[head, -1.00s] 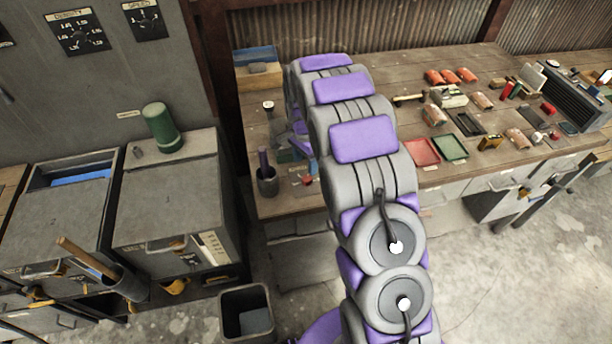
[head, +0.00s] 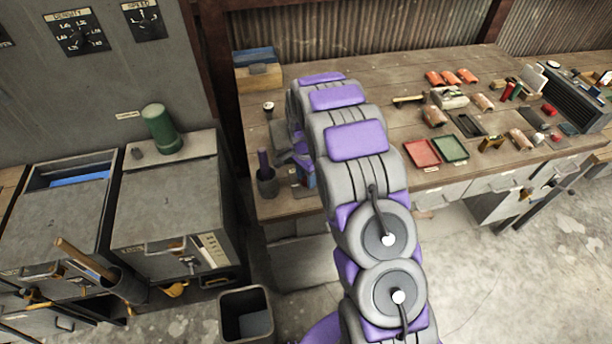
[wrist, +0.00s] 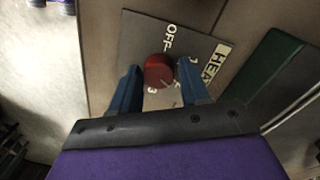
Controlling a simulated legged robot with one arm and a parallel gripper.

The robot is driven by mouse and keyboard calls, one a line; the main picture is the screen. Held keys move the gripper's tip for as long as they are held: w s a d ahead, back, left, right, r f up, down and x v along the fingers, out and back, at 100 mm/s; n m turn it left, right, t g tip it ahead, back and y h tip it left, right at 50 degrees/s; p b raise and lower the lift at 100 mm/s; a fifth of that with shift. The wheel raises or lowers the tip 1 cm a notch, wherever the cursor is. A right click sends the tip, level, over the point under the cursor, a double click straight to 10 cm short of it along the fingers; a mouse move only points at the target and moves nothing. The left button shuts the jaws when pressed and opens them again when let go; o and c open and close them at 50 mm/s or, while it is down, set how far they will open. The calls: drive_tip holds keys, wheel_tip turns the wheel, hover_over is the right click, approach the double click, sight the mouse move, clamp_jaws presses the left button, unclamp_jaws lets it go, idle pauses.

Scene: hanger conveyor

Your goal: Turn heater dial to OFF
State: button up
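The heater dial (wrist: 158,71) is a round red knob in the wrist view. It sits on a dark grey plate (wrist: 140,30) marked "OFF", some numbers and a partly covered "HEA…" label (wrist: 217,60). My gripper (wrist: 158,68) is open, with one blue finger on each side of the knob. I cannot tell whether the fingers touch it. The knob's pointer setting is not clear. In the head view my gripper (head: 306,174) is low over the bench's front left corner, and the dial there is mostly hidden by it.
A dark cup (head: 267,184) with a purple-handled tool stands just left of my gripper on the wooden bench (head: 370,85). A dark green object (wrist: 268,66) lies right of the plate. A bin (head: 246,312) stands on the floor below.

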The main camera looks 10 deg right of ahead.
drive_tip(key=c, duration=0.7)
drive_tip(key=shift+o, duration=0.2)
drive_tip(key=shift+n, duration=0.4)
drive_tip(key=n+p, duration=0.2)
drive_tip(key=n, duration=0.2)
drive_tip(key=shift+r+n, duration=0.15)
drive_tip(key=shift+n, duration=0.15)
drive_tip(key=n+p, duration=0.2)
drive_tip(key=n, duration=0.3)
drive_tip(key=shift+t, duration=0.3)
drive_tip(key=n+p, duration=0.2)
drive_tip(key=n, duration=0.4)
drive_tip(key=shift+n, duration=0.4)
drive_tip(key=n, duration=0.3)
drive_tip(key=shift+p, duration=0.4)
drive_tip(key=shift+n+t, duration=0.3)
drive_tip(key=shift+n, duration=1.5)
drive_tip(key=shift+d, duration=0.1)
